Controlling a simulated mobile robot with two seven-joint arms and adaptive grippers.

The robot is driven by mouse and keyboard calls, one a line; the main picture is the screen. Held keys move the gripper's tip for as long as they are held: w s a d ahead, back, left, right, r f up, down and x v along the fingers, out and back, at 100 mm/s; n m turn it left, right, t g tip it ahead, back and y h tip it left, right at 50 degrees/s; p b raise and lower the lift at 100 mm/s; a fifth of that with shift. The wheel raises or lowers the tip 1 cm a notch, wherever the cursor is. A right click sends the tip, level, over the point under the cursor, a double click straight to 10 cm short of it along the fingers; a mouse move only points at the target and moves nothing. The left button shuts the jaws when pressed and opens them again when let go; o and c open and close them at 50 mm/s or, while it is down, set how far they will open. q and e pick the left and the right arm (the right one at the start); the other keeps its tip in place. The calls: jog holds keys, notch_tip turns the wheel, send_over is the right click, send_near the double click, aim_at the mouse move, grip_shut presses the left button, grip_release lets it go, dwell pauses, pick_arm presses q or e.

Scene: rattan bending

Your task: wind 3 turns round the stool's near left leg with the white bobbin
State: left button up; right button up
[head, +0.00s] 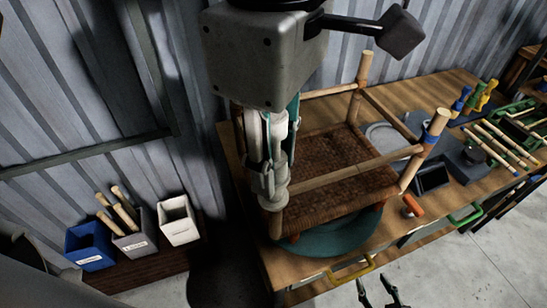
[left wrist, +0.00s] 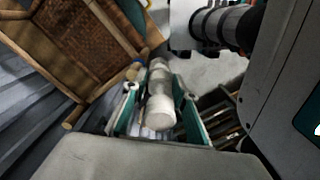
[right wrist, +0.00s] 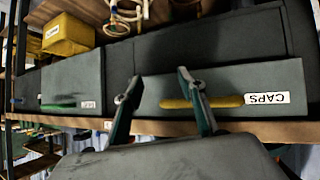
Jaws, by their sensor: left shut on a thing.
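The stool (head: 345,170) lies legs-up on a teal round base (head: 330,240), its brown woven seat low down. My left gripper (head: 272,180) is shut on the white bobbin (head: 281,125) at the stool's left side. The near left leg (head: 275,225) is largely hidden behind them; any turns on it cannot be made out. In the left wrist view the bobbin (left wrist: 160,105) sits between the fingers, stool at upper left. My right gripper (head: 373,283) is open and empty, facing the CAPS drawer (right wrist: 235,95) in the right wrist view.
The wooden bench (head: 235,160) has a grey dish (head: 385,137), a dark tray (head: 432,178), an orange-handled tool (head: 412,206) and several rods (head: 500,150). Blue, grey and white bins (head: 180,222) stand at left. A yellow drawer handle (head: 352,270) juts from the bench front.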

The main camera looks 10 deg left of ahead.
aim_at(274, 133)
pick_arm(q)
notch_tip(274, 133, up, 4)
jog(key=shift+r+p, duration=0.1)
jog(key=shift+p, duration=1.05)
jog(key=shift+r, duration=1.2)
jog(key=shift+f, duration=0.1)
